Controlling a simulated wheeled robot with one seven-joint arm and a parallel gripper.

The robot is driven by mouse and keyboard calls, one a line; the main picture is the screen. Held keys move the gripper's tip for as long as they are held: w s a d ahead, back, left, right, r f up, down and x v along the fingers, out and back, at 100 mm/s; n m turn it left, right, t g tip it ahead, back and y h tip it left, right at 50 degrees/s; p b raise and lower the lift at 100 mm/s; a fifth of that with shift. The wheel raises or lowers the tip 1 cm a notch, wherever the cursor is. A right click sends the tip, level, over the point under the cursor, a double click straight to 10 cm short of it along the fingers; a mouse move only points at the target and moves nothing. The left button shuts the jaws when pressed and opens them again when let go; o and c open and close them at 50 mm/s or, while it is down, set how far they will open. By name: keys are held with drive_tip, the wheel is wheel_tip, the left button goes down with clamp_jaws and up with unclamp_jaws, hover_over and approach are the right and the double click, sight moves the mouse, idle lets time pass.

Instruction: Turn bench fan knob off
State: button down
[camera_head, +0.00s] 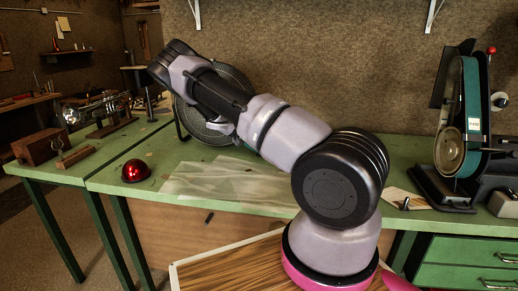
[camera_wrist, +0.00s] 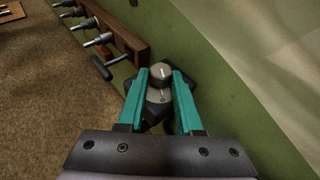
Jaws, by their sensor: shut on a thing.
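The bench fan (camera_head: 190,120) stands on the green bench in the head view, its round grille largely hidden behind my arm. In the wrist view, the fan knob (camera_wrist: 161,72) is a small grey round knob with a pale pointer line, just above a dark base (camera_wrist: 153,113) with a pale mark. My gripper (camera_wrist: 160,78) has teal fingers, one on each side of the knob, and is shut on it. The head view does not clearly show the fingers or the knob.
On the green bench (camera_head: 275,200) lie a red dome (camera_head: 135,171) and a translucent sheet (camera_head: 215,182). A belt sander (camera_head: 463,130) stands at right. A wooden rack (camera_wrist: 118,32) shows in the wrist view.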

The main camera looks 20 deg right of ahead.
drive_tip(key=c, duration=0.6)
unclamp_jaws()
drive_tip(key=shift+a+r, duration=0.1)
drive_tip(key=shift+a, duration=0.05)
drive_tip(key=v, duration=1)
drive_tip(key=shift+a+r, duration=0.15)
drive_tip(key=shift+a, duration=0.1)
